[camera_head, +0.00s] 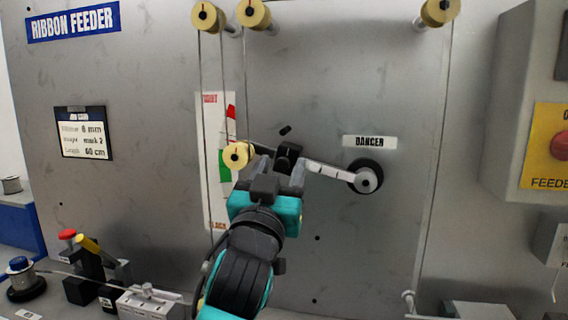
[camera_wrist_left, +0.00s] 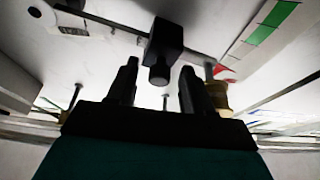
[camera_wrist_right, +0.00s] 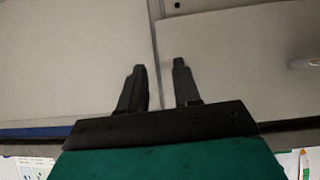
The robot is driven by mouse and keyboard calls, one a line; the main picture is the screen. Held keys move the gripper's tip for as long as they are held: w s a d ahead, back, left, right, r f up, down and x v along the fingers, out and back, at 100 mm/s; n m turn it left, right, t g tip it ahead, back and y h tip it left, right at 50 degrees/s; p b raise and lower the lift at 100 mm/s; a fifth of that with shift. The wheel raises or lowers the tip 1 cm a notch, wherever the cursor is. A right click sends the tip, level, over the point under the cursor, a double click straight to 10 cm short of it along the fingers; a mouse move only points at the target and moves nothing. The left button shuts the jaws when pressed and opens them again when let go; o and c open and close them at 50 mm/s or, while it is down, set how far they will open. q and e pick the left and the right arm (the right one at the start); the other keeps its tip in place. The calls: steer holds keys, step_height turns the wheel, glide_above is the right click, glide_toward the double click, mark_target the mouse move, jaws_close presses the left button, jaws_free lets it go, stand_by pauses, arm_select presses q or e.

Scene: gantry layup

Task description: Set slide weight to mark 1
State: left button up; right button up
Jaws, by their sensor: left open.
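The slide weight, a black block with a round knob (camera_head: 288,156), sits on the pale dancer arm (camera_head: 327,171), left of its pivot. In the left wrist view the weight (camera_wrist_left: 166,42) is just beyond my left fingertips, its knob pointing toward the gap. My left gripper (camera_head: 274,172) is open in front of the arm, with no finger clearly closed on the knob. The mark lines on the arm are too small to read, so the weight's mark cannot be told. My right gripper (camera_wrist_right: 163,70) shows only in its wrist view, open and empty.
A yellow roller (camera_head: 236,155) is at the arm's left end, before a red-and-green scale (camera_head: 222,195). Ribbon strands run from yellow rollers above. The pivot hub (camera_head: 366,178) is at right. A job card (camera_head: 83,134) hangs left. The panel below the pivot is mostly clear.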

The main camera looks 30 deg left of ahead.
arm_select(q)
steer(key=shift+w, duration=0.1)
steer(key=shift+r, duration=0.1)
steer(key=shift+c, duration=0.3)
jaws_close()
stand_by(0.3)
